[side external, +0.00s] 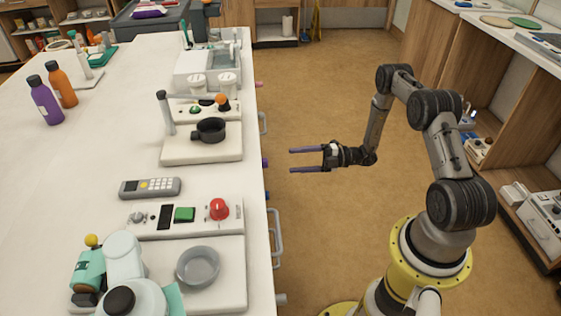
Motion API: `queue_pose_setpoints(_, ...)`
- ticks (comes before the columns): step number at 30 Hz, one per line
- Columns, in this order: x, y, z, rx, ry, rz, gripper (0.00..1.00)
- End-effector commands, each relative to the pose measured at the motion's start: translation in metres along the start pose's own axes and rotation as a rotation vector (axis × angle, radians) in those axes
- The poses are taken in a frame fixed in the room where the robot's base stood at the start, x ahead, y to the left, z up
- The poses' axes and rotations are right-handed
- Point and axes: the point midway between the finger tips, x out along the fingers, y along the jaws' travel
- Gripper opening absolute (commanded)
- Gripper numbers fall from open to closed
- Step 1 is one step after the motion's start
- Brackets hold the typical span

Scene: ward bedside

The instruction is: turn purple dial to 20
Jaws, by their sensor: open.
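A small purple knob (265,162), which looks like the purple dial, sticks out from the side face of the white table (215,178). Its scale and pointer cannot be read from this view. My gripper (291,160) has two purple fingers, spread apart with nothing between them. It points left toward the knob, off the table's edge, with a small gap in the picture between fingertips and knob.
Grey handles (276,238) and other small knobs also stick out along the table's side. On top stand a black pot (210,130), a panel with a red knob (219,209) and a grey bowl (198,266). Open floor (320,210) surrounds my gripper.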

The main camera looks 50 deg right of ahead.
Motion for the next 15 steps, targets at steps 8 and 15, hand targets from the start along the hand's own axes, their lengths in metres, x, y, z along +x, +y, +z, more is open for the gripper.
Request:
queue_pose_setpoints(8, -0.042, 0.000, 0.001, 0.000, -0.002, 0.001, 0.71)
queue_pose_setpoints(15, -0.050, 0.000, 0.000, 0.000, 0.000, 0.000, 0.71)
